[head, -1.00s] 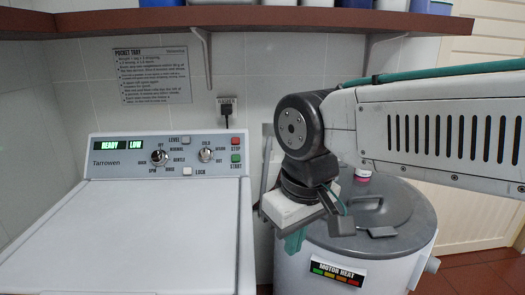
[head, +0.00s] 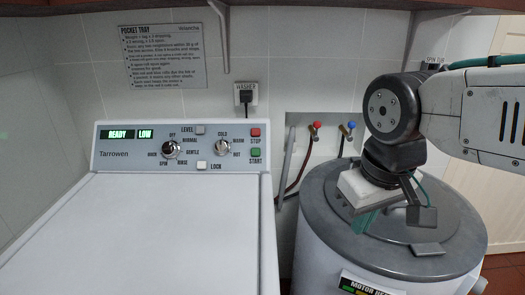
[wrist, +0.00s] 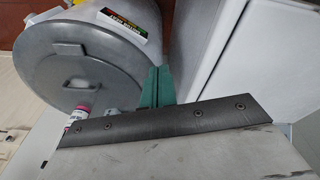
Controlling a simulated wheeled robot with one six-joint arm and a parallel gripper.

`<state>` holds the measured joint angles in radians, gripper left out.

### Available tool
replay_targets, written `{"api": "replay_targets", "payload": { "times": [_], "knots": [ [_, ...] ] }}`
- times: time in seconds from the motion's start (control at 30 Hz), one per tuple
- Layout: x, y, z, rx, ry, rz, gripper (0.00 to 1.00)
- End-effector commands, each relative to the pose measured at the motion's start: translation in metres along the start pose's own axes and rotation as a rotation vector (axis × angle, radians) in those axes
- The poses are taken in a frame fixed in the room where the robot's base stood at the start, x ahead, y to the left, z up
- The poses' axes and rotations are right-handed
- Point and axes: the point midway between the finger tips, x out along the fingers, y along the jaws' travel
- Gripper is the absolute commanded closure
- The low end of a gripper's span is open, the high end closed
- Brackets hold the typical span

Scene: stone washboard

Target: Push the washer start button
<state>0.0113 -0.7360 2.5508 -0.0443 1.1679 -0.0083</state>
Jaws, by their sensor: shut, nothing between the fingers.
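The washer (head: 180,240) stands at left in the head view, its control panel at the back. The green START button (head: 255,152) is at the panel's right end, just below the red STOP button (head: 255,132). The display reads READY and LOW. My gripper (head: 365,221) has teal fingers, pointing down, shut and empty. It is right of the washer, over the grey-lidded drum, well apart from the button. In the wrist view the shut teal fingers (wrist: 157,88) show between the drum lid and a pale panel; the START button is not in that view.
The round drum with a grey lid (head: 325,198) and a MOTOR HEAT label stands right of the washer. Red and blue taps (head: 316,126) with hoses are in a wall recess behind. Space above the washer top is clear.

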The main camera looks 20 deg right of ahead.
Motion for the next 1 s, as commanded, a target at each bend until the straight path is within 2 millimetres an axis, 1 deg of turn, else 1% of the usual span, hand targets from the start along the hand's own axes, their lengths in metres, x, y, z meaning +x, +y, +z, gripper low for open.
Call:
{"api": "replay_targets", "payload": {
  "times": [0.07,0.17,0.2,0.27,0.3,0.37,0.4,0.43,0.5,0.53,0.6,0.7,0.83,0.9,1.0],
  "knots": [
    [0.004,0.018,-0.028,-0.024,0.061,0.065,1.0],
    [0.008,0.049,-0.086,-0.112,0.195,0.191,1.0],
    [0.009,0.062,-0.113,-0.166,0.257,0.246,1.0],
    [0.011,0.077,-0.157,-0.27,0.355,0.324,1.0],
    [0.011,0.085,-0.185,-0.346,0.421,0.367,1.0],
    [0.014,0.092,-0.225,-0.474,0.514,0.418,1.0],
    [0.017,0.093,-0.25,-0.563,0.575,0.44,1.0],
    [0.02,0.092,-0.267,-0.634,0.62,0.452,1.0],
    [0.029,0.086,-0.302,-0.8,0.721,0.456,1.0],
    [0.034,0.081,-0.314,-0.871,0.763,0.449,1.0],
    [0.048,0.067,-0.335,-1.023,0.852,0.413,1.0],
    [0.066,0.047,-0.349,-1.201,0.963,0.335,1.0],
    [0.083,0.027,-0.351,-1.35,1.061,0.236,1.0],
    [0.088,0.021,-0.349,-1.394,1.093,0.198,1.0],
    [0.091,0.016,-0.348,-1.423,1.117,0.17,1.0]
  ]
}}
